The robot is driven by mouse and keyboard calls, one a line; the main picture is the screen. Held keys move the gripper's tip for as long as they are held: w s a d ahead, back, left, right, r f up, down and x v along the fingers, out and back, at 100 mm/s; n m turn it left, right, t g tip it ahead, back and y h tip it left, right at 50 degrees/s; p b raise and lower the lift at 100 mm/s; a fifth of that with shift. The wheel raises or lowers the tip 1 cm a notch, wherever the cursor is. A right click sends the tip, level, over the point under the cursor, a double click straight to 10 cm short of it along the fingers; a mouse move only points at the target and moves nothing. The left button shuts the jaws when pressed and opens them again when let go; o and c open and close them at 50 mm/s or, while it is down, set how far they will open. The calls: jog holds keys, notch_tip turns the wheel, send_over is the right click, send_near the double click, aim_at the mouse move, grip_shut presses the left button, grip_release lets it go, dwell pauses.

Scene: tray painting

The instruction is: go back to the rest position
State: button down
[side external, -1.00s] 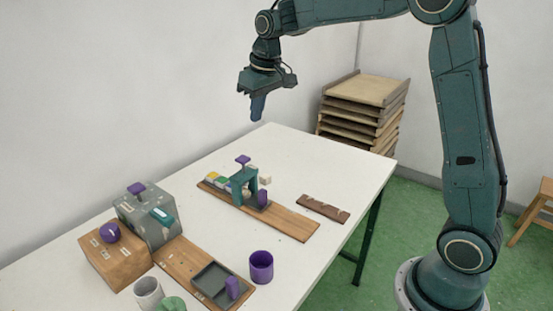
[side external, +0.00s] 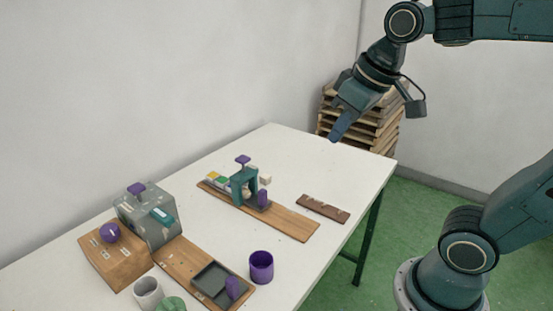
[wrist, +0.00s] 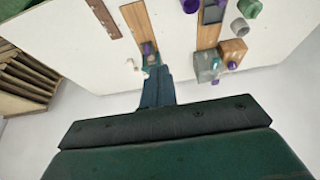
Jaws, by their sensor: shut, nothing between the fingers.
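My gripper (side external: 338,132) is shut and empty, raised in the air above the far right corner of the white table (side external: 342,170) in the side external view. It is tilted, its fingers pointing down and to the left. It touches nothing. In the wrist view its shut fingers (wrist: 157,90) point up the picture towards the table, which appears upside down and at a distance. The fingers hide a small part of the table edge there.
On the table stand a grey box (side external: 147,222) with a purple knob, a teal press (side external: 240,187) on a wooden board, a dark tray (side external: 212,282), a purple cup (side external: 261,267) and a notched wooden strip (side external: 322,209).

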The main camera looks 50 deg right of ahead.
jog(key=s+f, duration=0.3)
jog(key=s, duration=0.4)
jog(key=shift+s+a+f+t, duration=0.3)
jog(key=shift+a+f+t, duration=0.05)
jog(key=shift+t, duration=0.05)
